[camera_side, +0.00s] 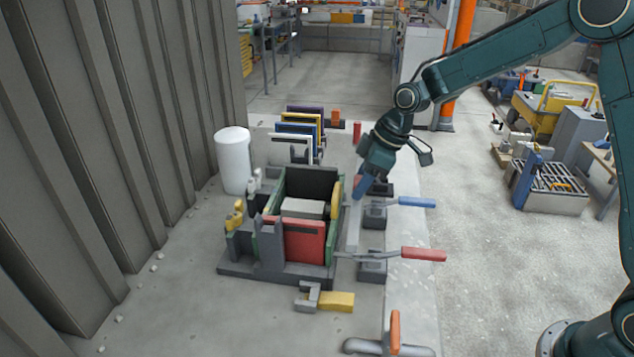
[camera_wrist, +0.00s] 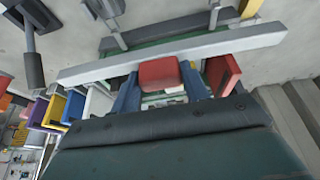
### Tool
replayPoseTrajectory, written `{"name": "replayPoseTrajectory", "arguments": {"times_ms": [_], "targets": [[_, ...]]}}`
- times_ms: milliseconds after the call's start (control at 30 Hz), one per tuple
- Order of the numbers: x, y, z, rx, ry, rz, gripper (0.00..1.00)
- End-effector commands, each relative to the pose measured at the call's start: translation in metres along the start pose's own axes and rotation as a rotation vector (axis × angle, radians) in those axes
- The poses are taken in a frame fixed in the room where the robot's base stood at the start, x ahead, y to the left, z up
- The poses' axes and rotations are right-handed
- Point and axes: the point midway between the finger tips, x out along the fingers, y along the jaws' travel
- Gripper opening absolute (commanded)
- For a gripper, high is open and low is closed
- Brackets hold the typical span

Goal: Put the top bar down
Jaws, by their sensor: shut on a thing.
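The top bar is a long light grey bar (camera_wrist: 105,69) with a red block (camera_wrist: 160,72) at its middle. In the wrist view it lies across the blue fingers of my gripper, which is shut on it at the red block. In the side view my gripper (camera_side: 361,187) holds the bar (camera_side: 352,235) beside the right side of the mould (camera_side: 235,269). The mould has green walls, a red panel (camera_side: 303,240) at the front and a pale grey block (camera_side: 302,208) inside. I cannot tell whether the bar touches anything below.
A blue-handled clamp (camera_side: 415,202) and a red-handled clamp (camera_side: 425,254) stand right of the mould. A yellow piece (camera_side: 337,301) with a grey bracket lies in front. Coloured panels (camera_side: 292,148) and a white cylinder (camera_side: 233,160) stand behind. The floor strip at front left is mostly clear.

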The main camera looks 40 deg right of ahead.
Motion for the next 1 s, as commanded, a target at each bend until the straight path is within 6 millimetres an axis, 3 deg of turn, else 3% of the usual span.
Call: {"name": "replayPoseTrajectory", "arguments": {"times_ms": [200,400,767,1000], "targets": [[0.038,-0.001,0.016,0.0,-0.001,-0.002,0.1],[0.062,0.0,0.025,0.0,0.001,0.0,0.1],[0.07,0.0,0.029,-0.001,0.002,0.001,0.1],[0.092,0.0,0.038,0.002,-0.001,-0.001,0.1]]}}
